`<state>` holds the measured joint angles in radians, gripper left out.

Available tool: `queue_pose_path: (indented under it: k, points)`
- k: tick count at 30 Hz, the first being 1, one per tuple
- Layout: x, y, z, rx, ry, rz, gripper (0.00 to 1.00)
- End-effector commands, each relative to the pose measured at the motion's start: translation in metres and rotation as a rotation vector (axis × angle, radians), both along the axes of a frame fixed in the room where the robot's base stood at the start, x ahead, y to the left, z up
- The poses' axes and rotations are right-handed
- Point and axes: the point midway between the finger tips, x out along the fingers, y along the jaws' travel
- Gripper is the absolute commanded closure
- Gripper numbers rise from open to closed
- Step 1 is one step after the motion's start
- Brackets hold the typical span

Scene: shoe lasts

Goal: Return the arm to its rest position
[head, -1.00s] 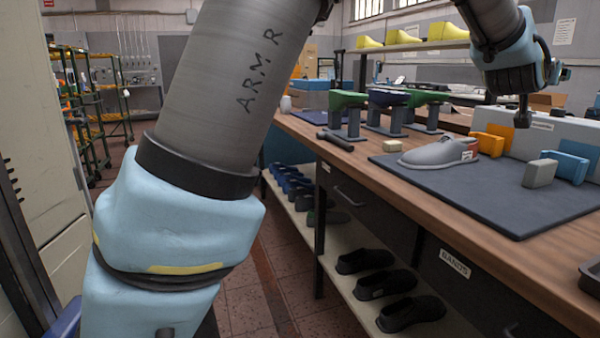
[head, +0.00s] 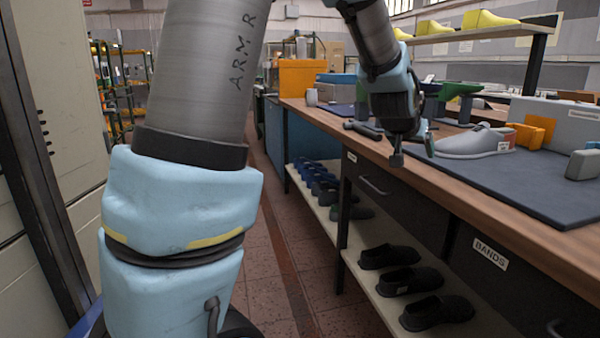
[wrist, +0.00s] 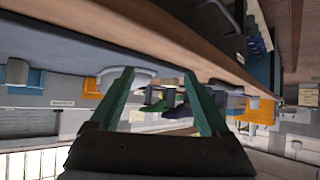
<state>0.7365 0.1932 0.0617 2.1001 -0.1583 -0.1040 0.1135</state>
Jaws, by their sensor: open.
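My arm (head: 200,100) stands large in the left of the head view, a grey link marked ARM R above pale blue joints. My gripper (head: 413,145) hangs in front of the workbench near its front edge in that view, pointing down. In the wrist view my gripper (wrist: 158,76) shows two green fingers spread well apart with nothing held between them. The wrist picture is upside down, with the bench (wrist: 80,35) across its top.
The wooden workbench (head: 500,215) carries a dark mat (head: 545,190) with a grey shoe (head: 470,143). Green shoe lasts (head: 455,90) stand behind. Black shoes (head: 400,282) lie on a lower shelf. A pale cabinet (head: 55,100) is at left. The tiled aisle floor (head: 285,290) is clear.

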Motion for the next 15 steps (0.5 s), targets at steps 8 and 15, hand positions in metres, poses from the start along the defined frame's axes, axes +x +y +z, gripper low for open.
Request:
queue_pose_path:
  k: [8, 15]
  points:
    - [-0.026, 0.163, -0.108, 0.162, 0.293, 0.213, 0.20]
    - [-0.085, 0.262, -0.167, 0.248, 0.526, 0.361, 0.20]
